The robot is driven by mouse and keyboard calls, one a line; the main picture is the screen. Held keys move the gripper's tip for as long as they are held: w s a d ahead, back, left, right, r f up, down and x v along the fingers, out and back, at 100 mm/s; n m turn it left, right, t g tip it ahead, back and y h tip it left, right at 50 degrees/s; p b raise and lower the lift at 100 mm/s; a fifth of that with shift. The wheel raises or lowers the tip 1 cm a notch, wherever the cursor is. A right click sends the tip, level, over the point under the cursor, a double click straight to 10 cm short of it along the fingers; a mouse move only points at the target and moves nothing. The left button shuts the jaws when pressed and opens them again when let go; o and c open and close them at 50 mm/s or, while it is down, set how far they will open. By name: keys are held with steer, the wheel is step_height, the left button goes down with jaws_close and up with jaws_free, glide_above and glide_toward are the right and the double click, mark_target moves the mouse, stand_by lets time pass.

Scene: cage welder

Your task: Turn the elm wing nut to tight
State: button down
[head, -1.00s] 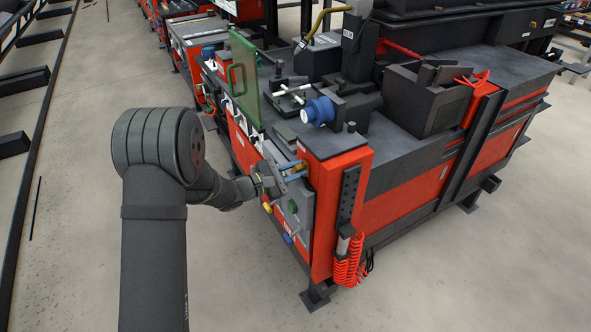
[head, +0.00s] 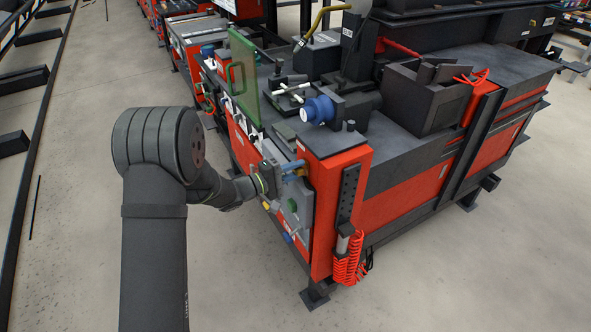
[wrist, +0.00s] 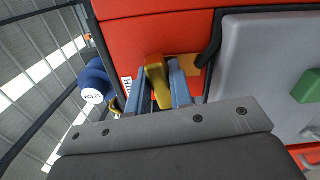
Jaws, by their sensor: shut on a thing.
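The wing nut is a gold-yellow wing (wrist: 157,84) on a red panel face, seen in the wrist view. My gripper (wrist: 162,86) has its blue fingers on either side of it and is shut on it. A white label beside the left finger is partly hidden and I cannot read the name on it. In the head view my gripper (head: 293,170) is at the upper part of the machine's front panel, and its fingers hide most of the nut.
A grey panel (wrist: 250,50) with a green button (wrist: 307,86) stands right of the nut. A blue cylinder (wrist: 92,80) is at the left. In the head view a yellow knob (head: 266,205) and a blue knob (head: 288,239) sit lower down.

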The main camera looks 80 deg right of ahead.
steer(key=shift+f+m, duration=0.1)
steer(key=shift+m, duration=0.5)
steer(key=c, duration=1.3)
jaws_free()
steer(key=shift+w, duration=0.1)
steer(key=v, duration=1.7)
steer(key=shift+a, duration=0.1)
steer(key=x, duration=1.7)
